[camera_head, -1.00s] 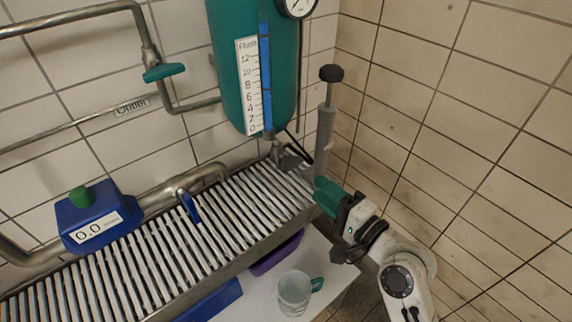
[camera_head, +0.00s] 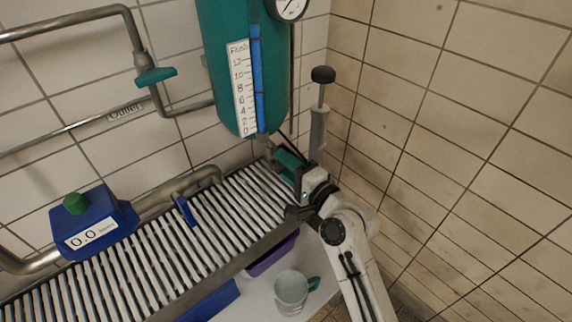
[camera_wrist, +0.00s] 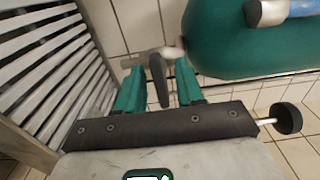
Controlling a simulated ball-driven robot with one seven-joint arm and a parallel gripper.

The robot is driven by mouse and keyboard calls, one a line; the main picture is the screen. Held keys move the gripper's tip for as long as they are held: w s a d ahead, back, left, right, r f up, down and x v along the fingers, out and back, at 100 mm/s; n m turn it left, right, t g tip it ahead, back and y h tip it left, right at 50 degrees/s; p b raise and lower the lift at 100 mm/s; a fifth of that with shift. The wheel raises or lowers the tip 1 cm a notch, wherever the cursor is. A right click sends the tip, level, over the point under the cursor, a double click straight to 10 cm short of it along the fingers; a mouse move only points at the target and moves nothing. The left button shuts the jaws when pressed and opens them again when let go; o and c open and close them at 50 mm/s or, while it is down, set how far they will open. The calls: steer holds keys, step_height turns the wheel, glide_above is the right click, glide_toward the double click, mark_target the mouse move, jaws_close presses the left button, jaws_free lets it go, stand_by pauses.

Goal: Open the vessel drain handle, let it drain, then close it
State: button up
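The green vessel (camera_head: 216,60) hangs on the wall, with a "Flush" scale and a blue level tube. In the wrist view its rounded end (camera_wrist: 225,45) fills the upper right. A grey drain pipe (camera_wrist: 150,57) comes from its bottom, and a dark drain handle (camera_wrist: 158,82) sticks out from that pipe. My gripper (camera_wrist: 160,68) is open, with one green finger on each side of the handle and visible gaps between. In the head view my gripper (camera_head: 280,158) is just below the vessel and hides the handle.
A slatted metal rack (camera_head: 150,245) runs below the vessel. A grey pump with a black knob (camera_head: 323,75) stands right beside my arm. A clear cup (camera_head: 291,291) sits on the lower white shelf. A blue meter reading 0.0 (camera_head: 95,225) is at left.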

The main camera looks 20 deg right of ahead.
steer(key=shift+c, duration=0.5)
jaws_close()
steer(key=shift+f+n, duration=0.1)
steer(key=shift+n, duration=0.2)
steer(key=n+b, duration=0.2)
steer(key=n, duration=0.1)
steer(key=shift+n+b, duration=0.3)
steer(key=shift+b, duration=0.1)
steer(key=n+b, duration=0.2)
steer(key=n, duration=0.2)
steer(key=shift+f+n+b, duration=0.1)
steer(key=shift+n+b, duration=0.2)
steer(key=shift+b, duration=0.1)
steer(key=n+b, duration=0.3)
steer(key=n, duration=0.2)
steer(key=shift+n+b, duration=1.1)
steer(key=shift+n, duration=1)
